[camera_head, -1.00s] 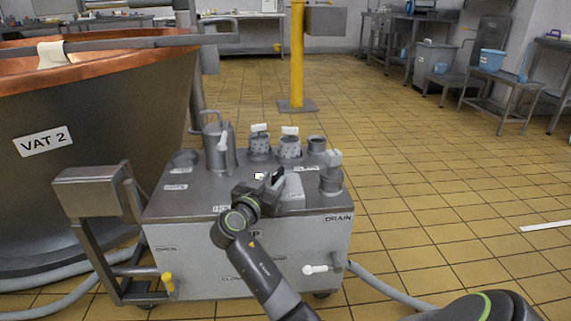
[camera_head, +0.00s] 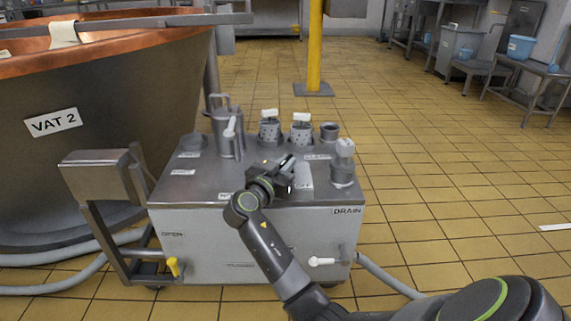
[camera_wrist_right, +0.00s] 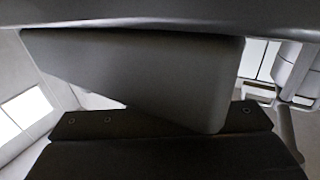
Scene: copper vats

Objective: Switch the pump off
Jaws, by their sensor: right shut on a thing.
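The pump unit is a grey steel cart (camera_head: 200,240) with a flat top, standing beside VAT 2. On its top near the front edge is a light plate marked OFF (camera_head: 304,178). My right gripper (camera_head: 286,164) is low over the cart top, just left of that plate. It is shut on the pump switch, which its jaws mostly hide in the head view. In the right wrist view a grey wedge-shaped piece (camera_wrist_right: 150,75) fills the middle above a dark finger pad (camera_wrist_right: 150,125). My left gripper is not in view.
VAT 2 (camera_head: 100,150), copper-rimmed, stands at left. Upright fittings (camera_head: 229,130) and perforated baskets (camera_head: 301,132) stand on the cart top behind my gripper. A yellow valve handle (camera_head: 173,267) and a white one (camera_head: 321,261) stick out in front.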

